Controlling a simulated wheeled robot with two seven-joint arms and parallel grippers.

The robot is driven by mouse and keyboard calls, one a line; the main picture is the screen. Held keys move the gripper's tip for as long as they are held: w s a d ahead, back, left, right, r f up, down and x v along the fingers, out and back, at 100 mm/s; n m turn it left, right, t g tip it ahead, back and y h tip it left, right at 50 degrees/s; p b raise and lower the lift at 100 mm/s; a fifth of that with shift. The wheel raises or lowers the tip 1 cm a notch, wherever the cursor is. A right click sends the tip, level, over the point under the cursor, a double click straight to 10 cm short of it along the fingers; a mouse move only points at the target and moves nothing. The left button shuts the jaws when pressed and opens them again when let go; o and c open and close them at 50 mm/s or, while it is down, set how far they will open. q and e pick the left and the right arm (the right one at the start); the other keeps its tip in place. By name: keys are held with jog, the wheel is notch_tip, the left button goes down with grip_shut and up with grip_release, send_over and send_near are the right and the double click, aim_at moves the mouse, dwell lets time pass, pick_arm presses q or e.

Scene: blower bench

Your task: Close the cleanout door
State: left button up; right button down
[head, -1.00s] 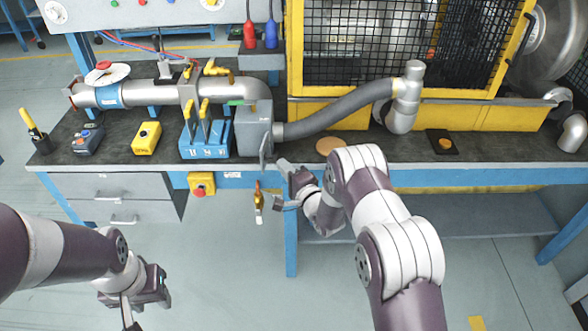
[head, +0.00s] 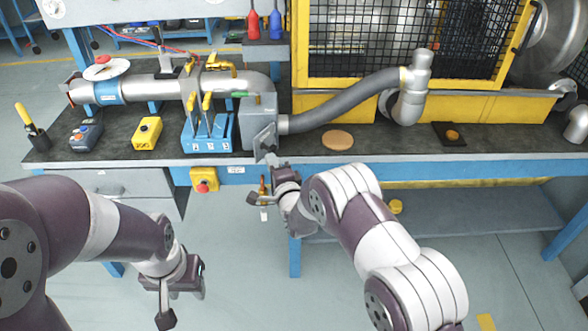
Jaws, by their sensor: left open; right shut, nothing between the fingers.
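The grey metal cleanout box (head: 258,110) stands on the bench at the end of the grey pipe. Its cleanout door (head: 264,139), a small grey plate, is on the front face and stands at an angle, partly swung in towards the box; the remaining gap is hard to judge. My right gripper (head: 271,161) is shut and empty, just below and in front of the door's lower edge; I cannot tell whether it touches. My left gripper (head: 181,300) is open and empty, low in front of the bench, well away from the door.
A blue lockout block (head: 208,134), a yellow box (head: 146,133) and a blue-grey device (head: 85,135) stand left on the bench. A yellow switch box with a red button (head: 204,180) hangs on the bench front. A grey hose (head: 345,106) runs right. A tan disc (head: 337,140) lies nearby.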

aim_at(259, 151)
jog(key=a+m+h+b, duration=0.2)
jog(key=h, duration=0.1)
jog(key=a+h+b, duration=0.1)
jog(key=shift+w+a+f+m+t, duration=0.2)
jog(key=shift+w+f+m+t, duration=0.1)
jog(key=shift+m+t, duration=0.1)
jog(key=w+a+b, duration=0.4)
jog(key=a+b, duration=0.1)
jog(key=b, duration=0.2)
jog(key=shift+a+r, duration=0.2)
jog(key=shift+r, duration=0.1)
jog(key=shift+w, duration=0.1)
